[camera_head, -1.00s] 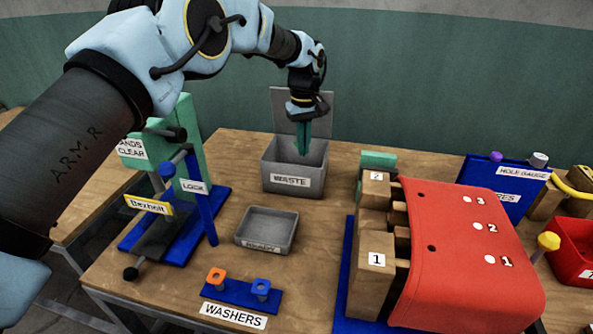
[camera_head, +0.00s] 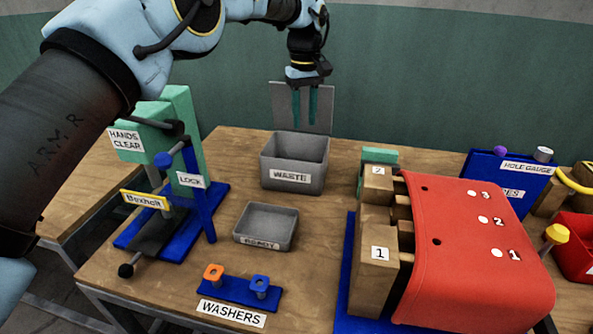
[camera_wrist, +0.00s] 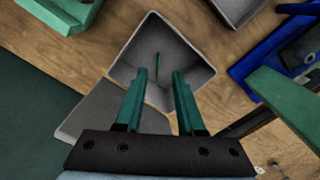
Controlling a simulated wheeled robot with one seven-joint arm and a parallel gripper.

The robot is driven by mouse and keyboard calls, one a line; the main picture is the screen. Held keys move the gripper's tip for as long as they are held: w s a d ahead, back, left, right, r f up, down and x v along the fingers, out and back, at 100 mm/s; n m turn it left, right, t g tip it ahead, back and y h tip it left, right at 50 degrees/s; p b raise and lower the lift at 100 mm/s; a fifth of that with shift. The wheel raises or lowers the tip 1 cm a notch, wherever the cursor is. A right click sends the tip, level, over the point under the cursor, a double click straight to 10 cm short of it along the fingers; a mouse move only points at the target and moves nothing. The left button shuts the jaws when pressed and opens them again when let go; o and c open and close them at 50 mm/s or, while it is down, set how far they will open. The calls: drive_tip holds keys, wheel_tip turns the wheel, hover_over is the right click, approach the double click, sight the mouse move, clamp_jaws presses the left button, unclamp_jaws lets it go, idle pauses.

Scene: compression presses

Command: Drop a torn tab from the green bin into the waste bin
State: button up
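The grey waste bin (camera_head: 289,178), labelled WASTE, stands at the back of the table with its lid (camera_head: 312,112) raised behind it. My gripper (camera_head: 305,122) is above the bin, pointing down, with its two teal fingers apart. In the wrist view the open fingers (camera_wrist: 158,76) frame the bin's opening. A thin green strip (camera_wrist: 157,67), likely the torn tab, shows inside the bin's outline, clear of both fingers. I cannot tell whether it rests on the bin floor. A green container (camera_head: 379,157), probably the green bin, is partly hidden behind the wooden blocks; its inside is not visible.
A shallow grey tray (camera_head: 266,226) sits in front of the waste bin. A blue and green press fixture (camera_head: 176,150) stands left, a red-covered block (camera_head: 470,245) right. A washer stand (camera_head: 238,291) is at the front. Bare wood surrounds the waste bin.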

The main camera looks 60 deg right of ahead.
drive_tip(key=shift+r, duration=2)
